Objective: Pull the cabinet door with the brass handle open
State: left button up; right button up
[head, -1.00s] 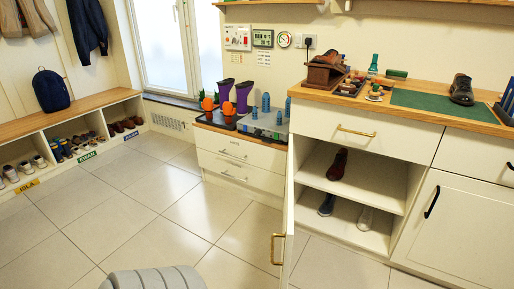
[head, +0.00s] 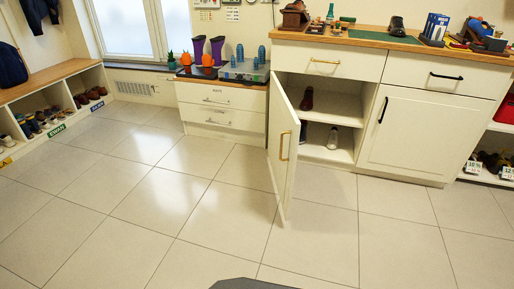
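The white cabinet door (head: 284,165) with the brass handle (head: 285,146) stands swung open at the left side of its cabinet. Its free edge points out into the room towards me. Behind it the cabinet interior shows a shelf (head: 335,108) with a dark red shoe (head: 307,98) on it. A dark shoe (head: 303,131) and a pale shoe (head: 333,138) are on the lower level. Neither of my grippers is in view.
A drawer with a brass handle (head: 325,61) is above the opening. A closed door with a black handle (head: 383,110) is to the right. A drawer unit (head: 222,116) is to the left. The tiled floor (head: 180,215) in front is clear.

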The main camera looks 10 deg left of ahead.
aim_at(284, 127)
jog(key=u, duration=0.5)
jog(key=i, duration=1.65)
jog(key=z, duration=0.7)
